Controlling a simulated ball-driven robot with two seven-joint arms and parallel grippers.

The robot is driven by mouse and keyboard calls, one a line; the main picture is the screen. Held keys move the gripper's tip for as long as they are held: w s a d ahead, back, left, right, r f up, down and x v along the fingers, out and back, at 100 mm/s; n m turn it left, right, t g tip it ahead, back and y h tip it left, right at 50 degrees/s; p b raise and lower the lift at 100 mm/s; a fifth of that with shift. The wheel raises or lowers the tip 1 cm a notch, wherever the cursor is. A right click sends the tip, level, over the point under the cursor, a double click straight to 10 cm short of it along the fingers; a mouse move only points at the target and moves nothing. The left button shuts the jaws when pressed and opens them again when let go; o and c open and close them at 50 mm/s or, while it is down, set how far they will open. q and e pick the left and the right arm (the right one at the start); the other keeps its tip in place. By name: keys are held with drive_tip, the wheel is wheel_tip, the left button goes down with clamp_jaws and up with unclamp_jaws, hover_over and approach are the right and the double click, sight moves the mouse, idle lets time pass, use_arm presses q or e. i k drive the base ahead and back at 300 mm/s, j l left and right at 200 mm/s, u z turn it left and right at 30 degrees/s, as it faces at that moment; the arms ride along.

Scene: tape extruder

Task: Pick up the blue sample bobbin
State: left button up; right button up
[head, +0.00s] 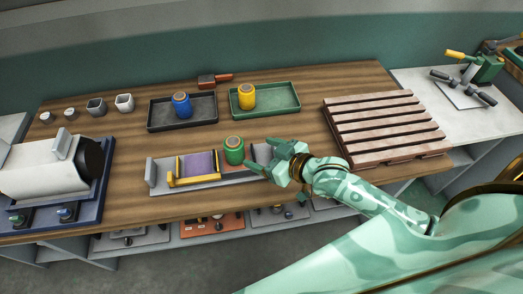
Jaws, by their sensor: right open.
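The blue sample bobbin (181,106) stands upright in a black tray (158,125) toward the back of the wooden table. My right gripper (263,156) is open and reaches in from the right, over the right end of a grey fixture. It is to the right of and nearer than the blue bobbin, clearly apart from it. A green bobbin (234,152) stands just left of its fingers; I cannot tell whether they touch. My left gripper is not in view.
A yellow bobbin (247,98) stands in a green tray (284,98) right of the black tray. The grey fixture (162,182) lies in front. A slatted wooden pallet (388,128) is at right, a white machine (40,171) at left. Small cups and a red-handled tool (218,79) sit behind.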

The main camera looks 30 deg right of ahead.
sight(181, 100)
drive_tip(key=i+j, duration=0.85)
drive_tip(key=j, duration=0.2)
drive_tip(key=z, duration=0.05)
